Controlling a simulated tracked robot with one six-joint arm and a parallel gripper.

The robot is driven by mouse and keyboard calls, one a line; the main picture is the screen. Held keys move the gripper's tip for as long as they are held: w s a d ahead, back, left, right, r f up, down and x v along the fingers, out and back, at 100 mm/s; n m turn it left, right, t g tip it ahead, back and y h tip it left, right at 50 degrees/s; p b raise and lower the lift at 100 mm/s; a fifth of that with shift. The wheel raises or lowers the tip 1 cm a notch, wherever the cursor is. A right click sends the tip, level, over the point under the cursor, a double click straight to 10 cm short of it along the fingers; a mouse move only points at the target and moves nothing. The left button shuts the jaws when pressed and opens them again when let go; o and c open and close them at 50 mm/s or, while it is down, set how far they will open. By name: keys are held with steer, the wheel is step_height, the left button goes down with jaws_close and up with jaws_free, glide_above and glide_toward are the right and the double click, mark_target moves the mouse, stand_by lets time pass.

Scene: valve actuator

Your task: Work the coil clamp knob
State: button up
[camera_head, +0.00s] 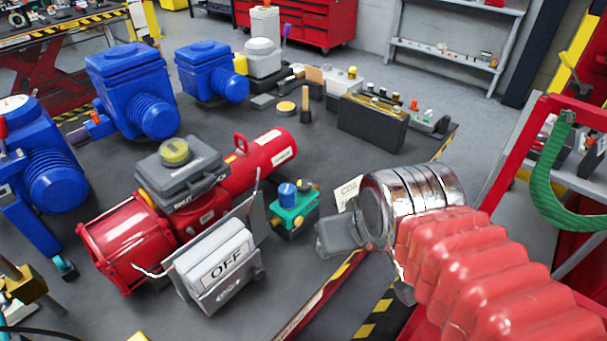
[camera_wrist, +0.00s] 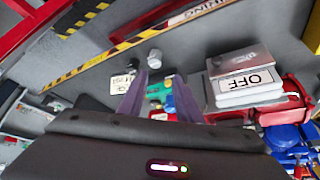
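A small white label (camera_head: 348,190), reading something like "COIL", stands on the table, partly hidden behind my wrist. It also shows in the wrist view (camera_wrist: 122,80), left of my fingers. Beside it in the wrist view are small grey round parts (camera_wrist: 154,59); one may be the coil clamp knob, but I cannot tell for sure. A teal valve block (camera_head: 292,212) with a blue cap (camera_head: 287,193) sits left of my gripper (camera_head: 326,238). In the wrist view my gripper (camera_wrist: 161,76) has its fingers apart, with the block's green part between them in the picture. Nothing is visibly held.
A red actuator (camera_head: 130,235) and an "OFF" sign box (camera_head: 215,268) stand to the left. Blue actuators (camera_head: 135,90) stand further back. A dark box (camera_head: 371,122) stands behind. A yellow-black striped edge (camera_head: 375,318) borders the table's front.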

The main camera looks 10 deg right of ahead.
steer(key=shift+o, duration=0.5)
steer(key=o, duration=0.3)
steer(key=shift+w+r+n, duration=0.25)
steer(key=shift+r+n, duration=0.05)
steer(key=shift+o, duration=0.8)
steer(key=w+r+n+g, duration=0.1)
steer(key=w+r+n, duration=0.3)
steer(key=w+n, duration=0.2)
steer(key=shift+a, duration=0.2)
steer(key=n+g, duration=0.5)
steer(key=n, duration=1.5)
glide_above(304, 183)
steer(key=shift+r, duration=0.15)
step_height(304, 183, down, 14)
steer(key=shift+r, duration=0.1)
steer(key=shift+c, duration=0.4)
